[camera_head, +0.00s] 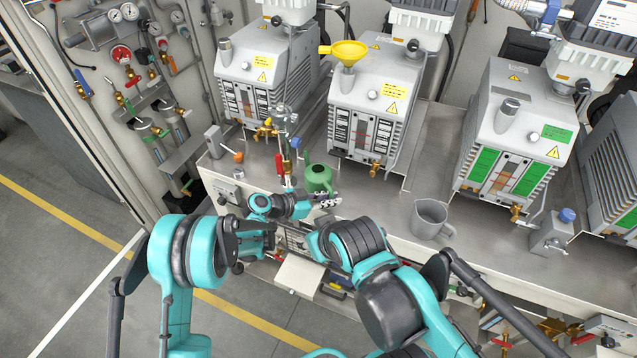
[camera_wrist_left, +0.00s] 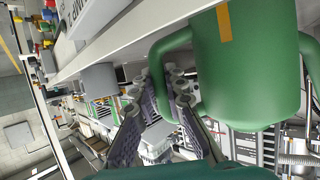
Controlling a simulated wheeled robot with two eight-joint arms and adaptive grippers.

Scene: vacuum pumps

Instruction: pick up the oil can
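The green oil can (camera_head: 318,178) stands on the front of the steel bench, below the pump with the yellow funnel. In the left wrist view the can (camera_wrist_left: 245,65) fills the upper right, with its looped handle (camera_wrist_left: 171,42) on its left side. My left gripper (camera_head: 327,200) is at the can. In the wrist view its two fingers (camera_wrist_left: 158,78) lie on either side of the handle, very close to it. Whether they press on it I cannot tell. My right arm comes in from the lower right; its gripper is not visible.
A grey mug (camera_head: 430,218) stands on the bench to the right of the can. Grey vacuum pumps line the back; one carries a yellow funnel (camera_head: 345,52). A brass valve with a red handle (camera_head: 280,160) is close to the can's left. Gauges and piping (camera_head: 125,55) are at upper left.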

